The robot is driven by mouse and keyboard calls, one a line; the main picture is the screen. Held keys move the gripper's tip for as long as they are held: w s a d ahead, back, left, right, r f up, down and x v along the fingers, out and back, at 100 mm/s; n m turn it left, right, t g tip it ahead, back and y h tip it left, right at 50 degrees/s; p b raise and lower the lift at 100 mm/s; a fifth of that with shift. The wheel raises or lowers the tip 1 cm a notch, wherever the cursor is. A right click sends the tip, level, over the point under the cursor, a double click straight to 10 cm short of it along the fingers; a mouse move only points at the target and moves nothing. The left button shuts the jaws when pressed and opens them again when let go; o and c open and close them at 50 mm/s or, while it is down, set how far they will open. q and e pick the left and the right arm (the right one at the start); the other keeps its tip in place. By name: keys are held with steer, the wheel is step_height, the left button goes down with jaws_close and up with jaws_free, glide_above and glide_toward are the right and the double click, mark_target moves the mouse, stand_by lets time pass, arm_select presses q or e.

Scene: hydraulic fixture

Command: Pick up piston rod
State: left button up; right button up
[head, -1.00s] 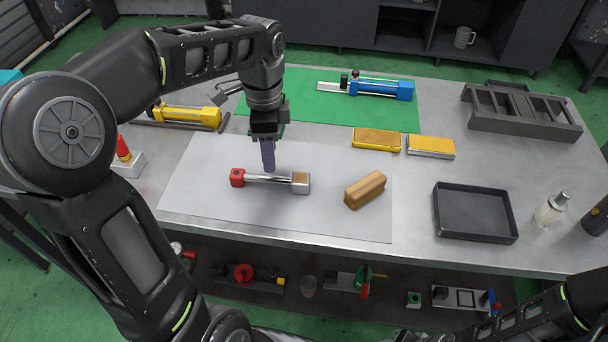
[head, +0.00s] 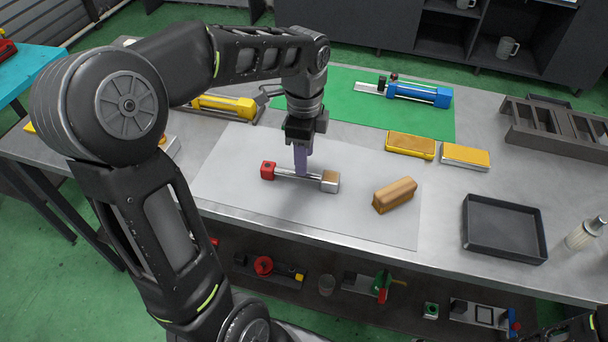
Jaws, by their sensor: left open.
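The piston rod (head: 314,178) lies on the white sheet (head: 240,190). It is a bright metal bar with a red block at its left end and a metal block with a brown top face at its right end. My left gripper (head: 301,172) points straight down over the middle of the bar, with its purple-grey fingers open. The fingertips are at the bar and overlap it in the picture. I cannot tell whether they touch it. My right gripper is out of the picture.
A brown brush-like block (head: 394,194) lies right of the rod. Further right is an empty dark tray (head: 503,259). Behind are yellow pads (head: 410,144), a blue cylinder (head: 420,94) on a green mat (head: 350,110), and a yellow cylinder (head: 225,106). The sheet in front of the rod is clear.

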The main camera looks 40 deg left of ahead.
arm_select(q)
steer(key=shift+s+d+f+p, duration=0.1)
steer(key=shift+f+p, duration=0.1)
steer(key=shift+f, duration=1.1)
steer(key=shift+s+f+p, duration=0.1)
steer(key=shift+f+p, duration=0.05)
steer(key=shift+f, duration=1.15)
jaws_close()
